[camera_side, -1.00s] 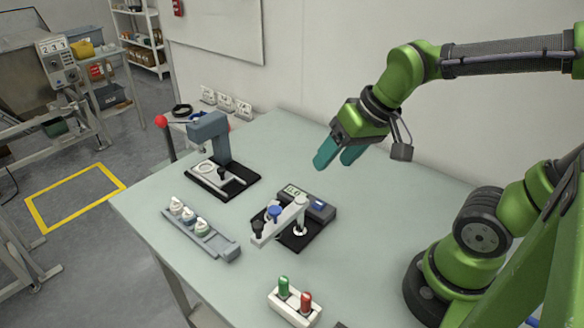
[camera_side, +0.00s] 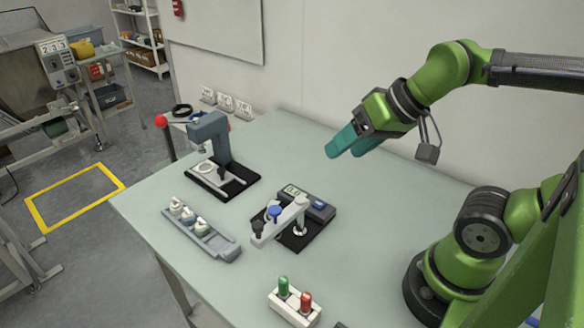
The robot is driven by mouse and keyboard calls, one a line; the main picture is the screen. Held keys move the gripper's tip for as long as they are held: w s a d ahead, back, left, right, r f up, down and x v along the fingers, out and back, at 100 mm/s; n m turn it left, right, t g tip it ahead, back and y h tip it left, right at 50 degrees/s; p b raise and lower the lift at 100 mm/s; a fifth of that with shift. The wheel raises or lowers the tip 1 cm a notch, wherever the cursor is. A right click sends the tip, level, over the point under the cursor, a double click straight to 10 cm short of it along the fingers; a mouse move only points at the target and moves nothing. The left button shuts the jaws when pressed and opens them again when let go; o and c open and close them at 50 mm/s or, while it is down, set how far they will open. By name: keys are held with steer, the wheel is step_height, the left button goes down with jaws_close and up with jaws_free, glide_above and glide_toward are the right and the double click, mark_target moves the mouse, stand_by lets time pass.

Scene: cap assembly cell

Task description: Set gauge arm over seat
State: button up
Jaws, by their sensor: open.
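The gauge stands on a black base (camera_side: 296,241) in the middle of the table. Its light grey gauge arm (camera_side: 285,221) runs from a post at the right toward the front left, with a blue knob (camera_side: 275,212) on top and a black knob (camera_side: 258,228) at its free end. The seat under the arm cannot be made out.
A grey press (camera_side: 212,137) on a black base stands at the back left. A grey rack (camera_side: 220,244) with several small caps lies left of the gauge. The table (camera_side: 150,190) is clear at the left.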

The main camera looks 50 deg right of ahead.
steer(key=shift+a, duration=0.1)
steer(key=shift+c, duration=1.3)
steer(key=shift+w+a+f+n+g, duration=0.15)
steer(key=shift+w+a+n+g, duration=0.1)
steer(key=shift+w+a, duration=0.2)
steer(key=shift+w+a+f+n+g, duration=0.15)
steer(key=shift+w+a+n+g, duration=0.15)
steer(key=shift+a, duration=0.25)
steer(key=shift+c, duration=1.2)
step_height(320, 180, up, 6)
steer(key=n+g+h, duration=0.2)
steer(key=n+g, duration=0.4)
glide_above(257, 224)
steer(key=shift+m, duration=0.25)
step_height(257, 224, down, 16)
steer(key=shift+f, duration=0.25)
jaws_close()
